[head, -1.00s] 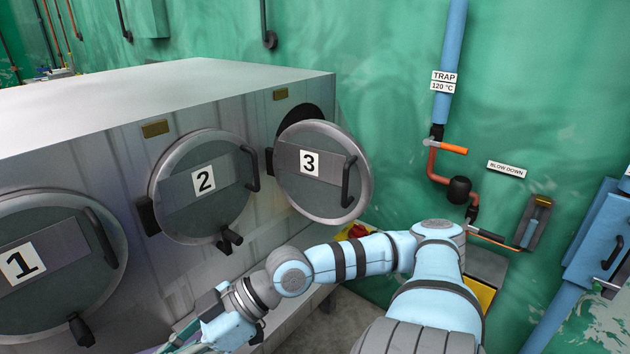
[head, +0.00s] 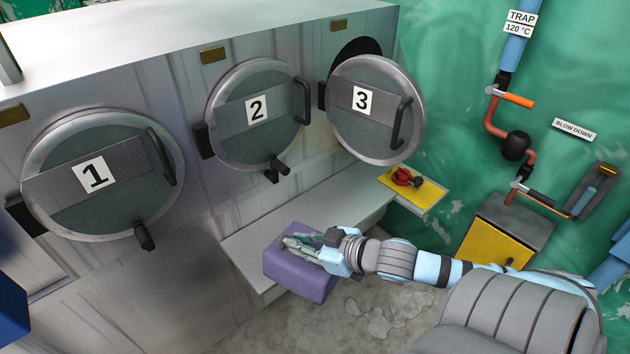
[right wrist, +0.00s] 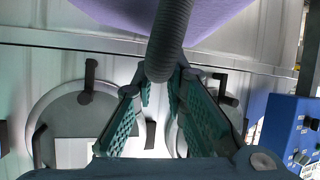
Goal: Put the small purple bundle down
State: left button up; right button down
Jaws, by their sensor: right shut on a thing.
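The small purple bundle (head: 300,280) is a block-like shape at the front edge of the light grey shelf (head: 345,197) below the doors. My right gripper (head: 300,243) is shut on it from above and the right side. I cannot tell whether the bundle touches the shelf. In the right wrist view the bundle (right wrist: 125,12) shows at the top edge, beyond the gripper fingers (right wrist: 160,85), with a dark ribbed cylinder (right wrist: 168,40) between them. My left gripper is not in view.
The grey machine has round doors 1 (head: 95,175), 2 (head: 257,110) and 3 (head: 362,101), with handles sticking out. Door 3 stands open. A yellow plate with a red knob (head: 404,177) is at the shelf's right end. The shelf between is clear. A blue control box (right wrist: 290,135) shows in the wrist view.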

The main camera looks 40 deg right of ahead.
jog(key=d+m+h, duration=0.1)
jog(key=d, duration=0.1)
jog(key=s+d+f+m+h, duration=0.1)
jog(key=d+h, duration=0.1)
jog(key=s+d+f+m+h, duration=0.1)
jog(key=d, duration=0.1)
jog(key=shift+f+t+h+p, duration=0.15)
jog(key=shift+t+h+p, duration=0.15)
jog(key=shift+p, duration=0.05)
jog(key=shift+w+d, duration=0.2)
jog(key=shift+w, duration=0.2)
jog(key=w+r+b+x, duration=0.1)
jog(key=r+b+x, duration=0.1)
jog(key=x, duration=1.5)
jog(key=shift+w+r+b, duration=0.25)
jog(key=shift+r+b, duration=0.05)
jog(key=shift+r, duration=0.45)
jog(key=c, duration=2.1)
grip_release()
jog(key=shift+s, duration=0.1)
jog(key=o, duration=0.5)
jog(key=shift+f, duration=0.1)
